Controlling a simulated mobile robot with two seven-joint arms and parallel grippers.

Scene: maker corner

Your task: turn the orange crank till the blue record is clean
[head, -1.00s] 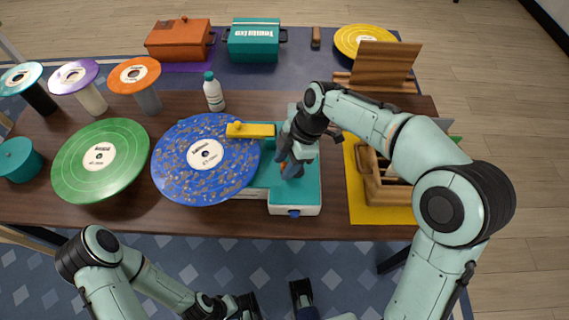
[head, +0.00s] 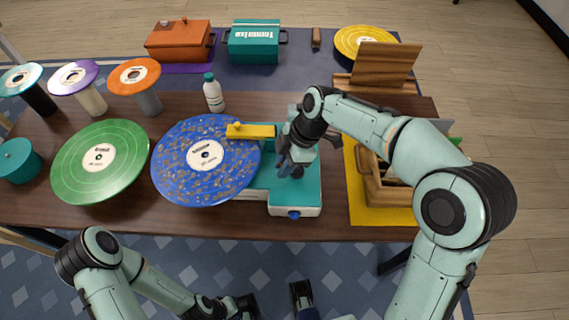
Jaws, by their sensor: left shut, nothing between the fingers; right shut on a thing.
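The blue record (head: 180,172) lies flat on the left part of the teal cleaning machine (head: 302,192), with brown specks of dirt spread over its surface. A yellow arm (head: 250,131) reaches over the record's right edge. My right gripper (head: 287,168) is over the machine's teal top, shut on the orange crank, which is mostly hidden by the fingers. My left gripper (head: 247,305) is low at the bottom of the view, in front of the table, shut and empty.
A green record (head: 120,165) lies left of the blue one. A white bottle (head: 213,94) stands behind it. A wooden crate (head: 385,192) on a yellow mat is right of the machine. Smaller discs on stands, an orange box (head: 180,42) and a teal box (head: 254,44) are farther back.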

